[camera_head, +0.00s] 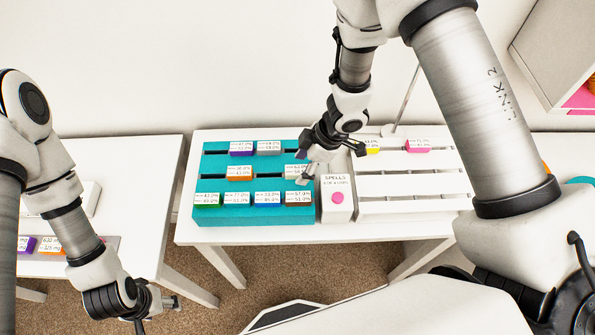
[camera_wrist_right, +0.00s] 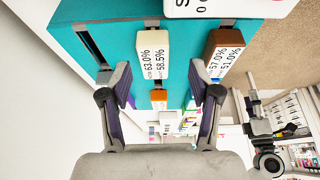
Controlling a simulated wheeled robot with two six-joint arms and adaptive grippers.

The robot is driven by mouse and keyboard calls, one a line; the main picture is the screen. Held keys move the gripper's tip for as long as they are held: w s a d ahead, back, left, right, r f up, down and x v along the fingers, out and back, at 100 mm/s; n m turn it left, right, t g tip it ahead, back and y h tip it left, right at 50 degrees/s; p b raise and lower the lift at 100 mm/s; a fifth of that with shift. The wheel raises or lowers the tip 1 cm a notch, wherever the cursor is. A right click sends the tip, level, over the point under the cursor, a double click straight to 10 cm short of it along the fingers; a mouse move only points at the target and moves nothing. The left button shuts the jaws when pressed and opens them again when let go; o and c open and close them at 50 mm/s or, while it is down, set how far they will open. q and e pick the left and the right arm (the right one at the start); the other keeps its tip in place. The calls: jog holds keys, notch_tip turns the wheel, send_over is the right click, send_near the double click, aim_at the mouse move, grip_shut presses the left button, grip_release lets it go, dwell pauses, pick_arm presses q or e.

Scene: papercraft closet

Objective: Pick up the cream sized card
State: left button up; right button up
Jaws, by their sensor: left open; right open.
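The cream card (camera_wrist_right: 153,55) stands in a slot of the teal rack (camera_wrist_right: 75,28), with a white label reading 63.0% and 58.5%. In the head view its label (camera_head: 296,171) shows in the rack's middle row at the right, partly covered by my right gripper. My right gripper (camera_head: 303,165) is open above the rack's right end. In the wrist view the right gripper's fingers (camera_wrist_right: 160,84) are apart with nothing held, and the cream card appears beyond the gap between them. My left gripper (camera_head: 166,304) is open and empty, low at the left, away from the rack.
A brown card (camera_wrist_right: 223,50) stands beside the cream card. An orange card (camera_head: 240,173) and several others fill the rack. A white spells box (camera_head: 336,188) stands right of it, then a white slatted rack (camera_head: 405,184) with yellow and pink cards. A left table (camera_head: 130,160) holds more cards.

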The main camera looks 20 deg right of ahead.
jog(key=shift+w+a+f, duration=0.2)
jog(key=shift+w+f, duration=0.15)
jog(key=shift+f, duration=0.3)
jog(key=shift+w+a+f, duration=0.15)
jog(key=shift+w+f, duration=0.2)
jog(key=shift+f, duration=0.25)
jog(key=shift+s+r, duration=0.1)
jog(key=shift+s, duration=0.05)
jog(key=shift+s+r, duration=0.1)
jog(key=shift+s, duration=0.1)
jog(key=c, duration=1.1)
pick_arm(q)
jog(key=shift+w, duration=0.3)
pick_arm(e)
grip_shut()
pick_arm(q)
jog(key=shift+r+p, duration=0.75)
jog(key=shift+p, duration=0.05)
pick_arm(e)
notch_tip(320, 180, up, 10)
pick_arm(q)
jog(key=shift+w, duration=0.1)
pick_arm(e)
jog(key=shift+w, duration=0.15)
